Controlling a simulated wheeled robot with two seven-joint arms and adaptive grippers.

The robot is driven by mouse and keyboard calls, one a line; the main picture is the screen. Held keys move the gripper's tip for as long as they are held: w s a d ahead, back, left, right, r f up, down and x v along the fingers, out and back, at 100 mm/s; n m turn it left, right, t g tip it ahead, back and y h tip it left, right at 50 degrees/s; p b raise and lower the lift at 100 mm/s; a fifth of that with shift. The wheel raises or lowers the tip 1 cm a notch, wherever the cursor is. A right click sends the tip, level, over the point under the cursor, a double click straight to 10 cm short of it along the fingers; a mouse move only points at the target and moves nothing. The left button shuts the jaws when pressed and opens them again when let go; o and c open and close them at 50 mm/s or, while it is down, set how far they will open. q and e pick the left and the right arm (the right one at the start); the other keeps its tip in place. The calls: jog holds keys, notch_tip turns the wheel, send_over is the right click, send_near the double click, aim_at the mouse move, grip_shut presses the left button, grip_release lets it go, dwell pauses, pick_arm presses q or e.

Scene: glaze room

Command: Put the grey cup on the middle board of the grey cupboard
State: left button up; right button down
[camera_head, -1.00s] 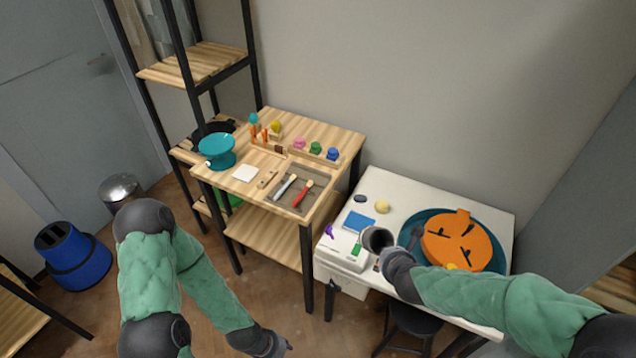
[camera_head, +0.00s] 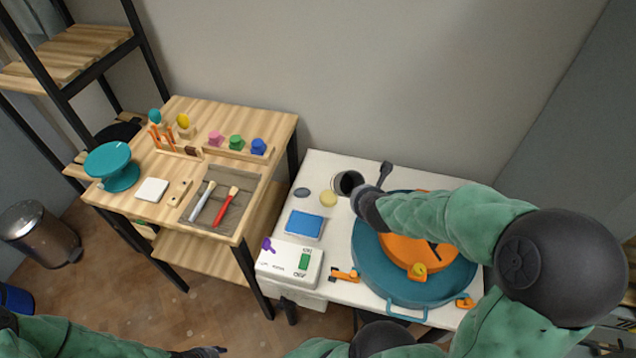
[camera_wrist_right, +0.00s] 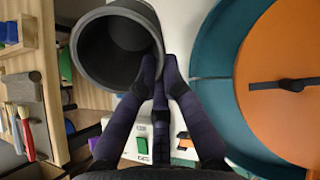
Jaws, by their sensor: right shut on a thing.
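The grey cup (camera_head: 348,183) is over the back of the white table in the head view, its dark mouth showing. It also fills the upper left of the right wrist view (camera_wrist_right: 88,48). My right gripper (camera_head: 364,196) is shut on the cup's wall, on the side toward the turquoise tray; its fingers (camera_wrist_right: 161,70) meet the rim in the wrist view. I cannot tell the height of the cup above the table. My left gripper (camera_head: 207,352) is at the bottom edge, its fingers unclear. A tall grey surface (camera_head: 560,110) stands at the right; no cupboard board is visible.
The white table (camera_head: 328,165) holds a turquoise tray (camera_head: 368,280) with an orange disc, a blue sponge (camera_head: 305,224) and a white scale (camera_head: 290,262). A wooden bench (camera_head: 270,112) with brushes and coloured knobs stands left. An open rack (camera_head: 60,50) is farther left.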

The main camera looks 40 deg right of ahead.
aim_at(346, 181)
jog(key=w+d+f, duration=0.1)
jog(key=w, duration=0.1)
jog(key=w+d+f, duration=0.1)
jog(key=w, duration=0.2)
jog(key=w+d+f, duration=0.1)
jog(key=w+f, duration=0.1)
jog(key=w, duration=0.1)
jog(key=shift+w+f+b, duration=0.1)
jog(key=shift+w+b, duration=0.15)
jog(key=shift+b, duration=0.1)
jog(key=w+f+b, duration=0.1)
jog(key=f, duration=0.2)
jog(key=w+f+b, duration=0.1)
jog(key=w+f, duration=0.1)
jog(key=f, duration=0.1)
jog(key=w+d+f+b, duration=0.1)
jog(key=f, duration=0.2)
jog(key=shift+w+b, duration=0.35)
jog(key=shift+w, duration=0.05)
jog(key=shift+r, duration=0.1)
